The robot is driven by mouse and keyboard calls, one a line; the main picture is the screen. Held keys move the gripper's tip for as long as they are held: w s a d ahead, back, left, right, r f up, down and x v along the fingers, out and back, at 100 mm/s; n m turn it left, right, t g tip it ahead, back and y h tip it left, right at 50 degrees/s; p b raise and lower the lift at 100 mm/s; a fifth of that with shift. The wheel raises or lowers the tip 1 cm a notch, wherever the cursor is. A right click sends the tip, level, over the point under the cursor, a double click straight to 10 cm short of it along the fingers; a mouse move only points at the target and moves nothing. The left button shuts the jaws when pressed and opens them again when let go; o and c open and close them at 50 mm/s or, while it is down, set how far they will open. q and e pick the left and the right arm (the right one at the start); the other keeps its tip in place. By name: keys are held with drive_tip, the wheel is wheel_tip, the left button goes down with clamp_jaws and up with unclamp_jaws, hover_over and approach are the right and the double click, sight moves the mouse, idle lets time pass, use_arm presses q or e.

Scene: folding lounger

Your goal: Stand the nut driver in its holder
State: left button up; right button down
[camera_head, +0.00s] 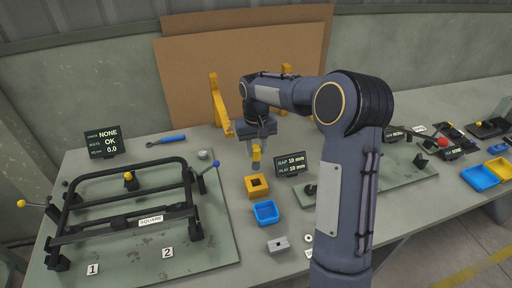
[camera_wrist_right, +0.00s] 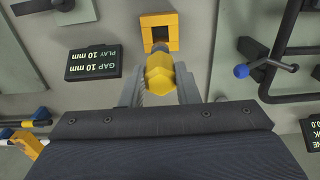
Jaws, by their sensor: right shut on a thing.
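The nut driver (camera_head: 256,158) has a yellow faceted handle. My right gripper (camera_head: 255,148) is shut on that handle above the bench. In the right wrist view my right gripper (camera_wrist_right: 159,76) has one finger on each side of the yellow handle (camera_wrist_right: 160,74), and a short dark part shows beyond it. The holder (camera_head: 257,187) is a yellow square block with a dark square opening, on the bench just below the nut driver. In the wrist view the holder (camera_wrist_right: 173,38) lies just past the driver's dark end. Whether they touch I cannot tell. My left gripper is out of view.
A blue bin (camera_head: 266,212) and a grey block (camera_head: 278,245) stand in front of the holder. A black frame fixture (camera_head: 125,200) is at left. A gap display (camera_head: 290,164) stands right of the holder. A blue-handled tool (camera_head: 172,139) lies behind left. Yellow brackets (camera_head: 217,100) stand behind.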

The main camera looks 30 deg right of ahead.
sight(256, 166)
drive_tip(key=shift+s+a, duration=0.1)
drive_tip(key=shift+s, duration=0.05)
drive_tip(key=shift+f, duration=0.2)
drive_tip(key=shift+f+b, duration=2)
drive_tip(key=shift+f, duration=0.7)
drive_tip(key=shift+f, duration=0.8)
drive_tip(key=shift+f, duration=0.4)
drive_tip(key=shift+f, duration=0.2)
drive_tip(key=shift+f, duration=0.35)
drive_tip(key=shift+f, duration=0.25)
